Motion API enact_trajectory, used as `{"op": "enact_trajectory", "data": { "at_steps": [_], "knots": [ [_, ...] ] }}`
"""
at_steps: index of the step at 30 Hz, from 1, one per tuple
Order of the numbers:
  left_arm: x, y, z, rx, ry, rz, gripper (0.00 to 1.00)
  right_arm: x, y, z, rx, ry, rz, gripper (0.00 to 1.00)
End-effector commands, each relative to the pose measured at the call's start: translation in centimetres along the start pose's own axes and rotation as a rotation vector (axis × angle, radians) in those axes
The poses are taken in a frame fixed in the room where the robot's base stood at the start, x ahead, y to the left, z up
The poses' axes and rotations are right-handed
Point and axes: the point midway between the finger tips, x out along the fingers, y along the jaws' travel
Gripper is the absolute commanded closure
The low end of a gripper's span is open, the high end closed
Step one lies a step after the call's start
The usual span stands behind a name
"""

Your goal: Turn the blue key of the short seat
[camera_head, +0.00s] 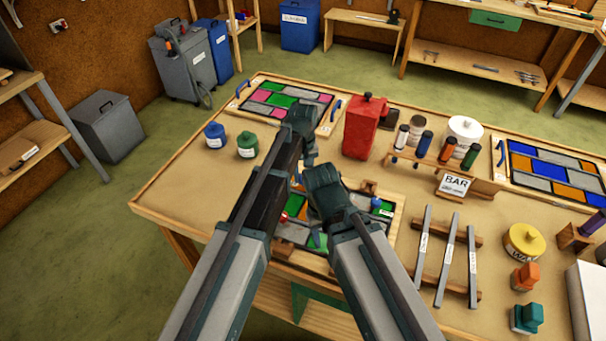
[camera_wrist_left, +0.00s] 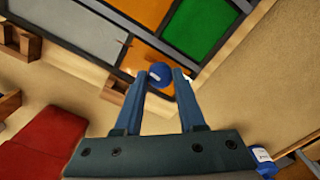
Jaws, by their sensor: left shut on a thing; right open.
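In the left wrist view, my left gripper (camera_wrist_left: 160,82) is shut with its two blue fingers on the round blue key (camera_wrist_left: 161,73). The key sits at the panel's wooden edge, beside an orange pane. The leaded panel (camera_wrist_left: 120,28) shows grey, orange and green panes between dark strips. In the head view, the work panel (camera_head: 384,208) lies at the table's front, largely hidden by my arms. My right gripper (camera_head: 318,200) is over this panel and open; its fingertips are mostly hidden. I cannot tell the short seat apart from the other wooden blocks.
A red can (camera_head: 362,128) stands behind the panel. A blue jar (camera_head: 215,135) and green jar (camera_head: 247,144) stand left. A rack of bottles (camera_head: 432,160) and metal bars (camera_head: 447,245) are right. The table's left front (camera_head: 190,195) is clear.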

Motion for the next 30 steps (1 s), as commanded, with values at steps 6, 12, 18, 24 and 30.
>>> {"op": "enact_trajectory", "data": {
  "at_steps": [6,12,18,24,30],
  "knots": [
    [0.00,0.00,-0.01,-0.018,0.000,0.000,1.00,0.00,0.00,0.00,0.000,0.000,0.000,0.50],
    [0.00,0.00,-0.01,-0.019,0.000,0.000,1.00,0.00,0.00,0.00,0.000,0.000,0.000,0.50],
    [0.00,0.00,-0.01,-0.018,0.000,0.000,0.47,0.00,0.00,0.00,0.000,0.000,0.000,0.50],
    [0.00,0.00,0.00,-0.018,0.000,0.000,0.31,0.00,0.00,0.00,0.000,0.000,0.000,0.50],
    [-0.06,0.00,0.00,-0.018,0.000,0.000,0.31,-0.05,0.01,0.00,0.000,0.000,0.000,0.50]
  ]
}}
